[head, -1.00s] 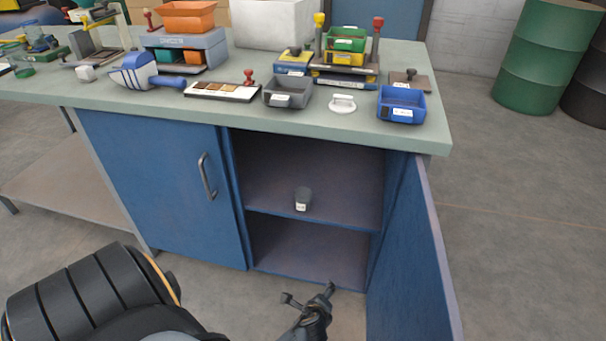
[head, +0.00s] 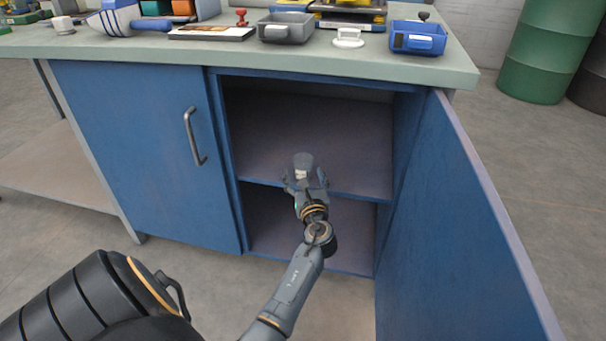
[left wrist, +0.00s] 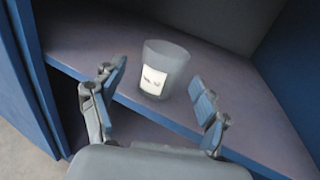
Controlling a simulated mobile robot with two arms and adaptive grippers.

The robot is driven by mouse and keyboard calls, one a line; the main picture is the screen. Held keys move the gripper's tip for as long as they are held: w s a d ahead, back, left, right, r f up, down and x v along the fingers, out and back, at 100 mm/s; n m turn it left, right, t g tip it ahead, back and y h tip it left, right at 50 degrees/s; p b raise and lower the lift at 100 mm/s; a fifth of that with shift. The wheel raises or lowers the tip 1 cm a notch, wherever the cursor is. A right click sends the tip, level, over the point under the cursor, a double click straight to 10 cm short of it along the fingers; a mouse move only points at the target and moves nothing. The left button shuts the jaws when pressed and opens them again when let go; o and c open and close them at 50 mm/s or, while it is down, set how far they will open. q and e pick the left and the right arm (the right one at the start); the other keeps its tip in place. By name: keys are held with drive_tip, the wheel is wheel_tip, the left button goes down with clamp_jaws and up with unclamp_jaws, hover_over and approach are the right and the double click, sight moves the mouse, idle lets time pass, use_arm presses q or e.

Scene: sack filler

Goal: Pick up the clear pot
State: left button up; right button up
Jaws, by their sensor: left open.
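The clear pot (left wrist: 163,66) is a small greyish see-through cup with a white label. It stands upright near the front edge of the cupboard's middle shelf (head: 352,170). In the head view the pot (head: 303,160) shows just beyond my left gripper (head: 306,178), which partly covers it. In the left wrist view my left gripper (left wrist: 155,92) is open and empty, with one finger to each side of the pot's near side and the pot a little beyond the fingertips. I cannot tell whether a finger touches it. My right gripper is not in view.
The blue cupboard's right door (head: 460,220) stands open and its left door (head: 140,150) is shut. The worktop (head: 200,50) above holds a blue bin (head: 418,38), a grey bin (head: 286,27) and other items. The shelf around the pot is clear.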

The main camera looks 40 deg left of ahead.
sight(302, 158)
use_arm(q)
drive_tip(key=b+x, duration=0.1)
drive_tip(key=x, duration=0.3)
drive_tip(key=b+x, duration=0.2)
drive_tip(key=x, duration=0.2)
drive_tip(key=shift+w+d+r, duration=0.1)
drive_tip(key=shift+w+r, duration=0.1)
drive_tip(key=c, duration=1.2)
drive_tip(key=shift+c, duration=0.8)
